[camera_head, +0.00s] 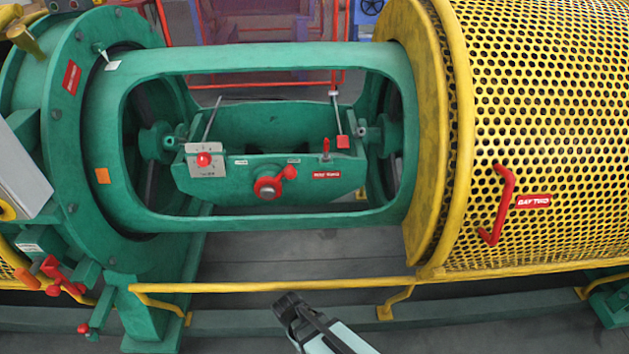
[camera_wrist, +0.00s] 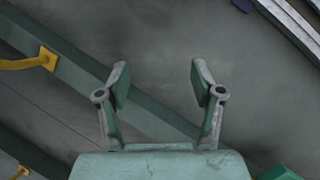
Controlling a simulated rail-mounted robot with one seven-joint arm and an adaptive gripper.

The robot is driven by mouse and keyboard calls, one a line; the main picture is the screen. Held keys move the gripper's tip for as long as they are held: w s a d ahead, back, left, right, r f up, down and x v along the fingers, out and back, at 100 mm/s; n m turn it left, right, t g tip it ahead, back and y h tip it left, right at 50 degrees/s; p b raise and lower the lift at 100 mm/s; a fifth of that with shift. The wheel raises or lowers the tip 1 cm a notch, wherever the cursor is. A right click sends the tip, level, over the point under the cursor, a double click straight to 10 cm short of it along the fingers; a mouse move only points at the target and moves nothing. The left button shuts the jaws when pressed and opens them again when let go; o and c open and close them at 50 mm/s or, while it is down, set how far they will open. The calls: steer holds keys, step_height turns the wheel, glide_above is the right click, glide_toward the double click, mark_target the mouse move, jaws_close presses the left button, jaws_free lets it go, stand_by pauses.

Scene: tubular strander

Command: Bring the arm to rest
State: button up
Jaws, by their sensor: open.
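My gripper (camera_wrist: 160,88) shows in the wrist view with its two fingers spread apart and nothing between them. Grey floor and a green base rail (camera_wrist: 75,68) lie beyond the fingers. In the head view, the end of my arm with my gripper (camera_head: 287,303) shows at the bottom centre, in front of the yellow handrail (camera_head: 270,287). The fingers are too small there to make out clearly. It appears apart from the machine's green cradle (camera_head: 300,185).
The green strander frame (camera_head: 250,222) holds the cradle, with a red knob (camera_head: 204,160) and a red-handled lever (camera_head: 268,187). A yellow perforated guard (camera_head: 550,120) with a red handle (camera_head: 501,205) stands at right. Red levers (camera_head: 62,280) stick out at lower left.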

steer(key=s+d+f+m+g+y, duration=0.2)
steer(key=s+d+m+g, duration=0.15)
steer(key=s+d, duration=0.5)
steer(key=s+d+f+m+g+y, duration=0.2)
steer(key=s+d+f+m, duration=0.15)
steer(key=s+d, duration=0.45)
steer(key=w+d+r+t+p, duration=0.1)
steer(key=w+r+p, duration=0.2)
steer(key=r+p, duration=1.2)
steer(key=shift+r+p, duration=0.4)
steer(key=shift+p, duration=0.2)
steer(key=shift+w+d+t, duration=0.1)
steer(key=shift+t, duration=0.15)
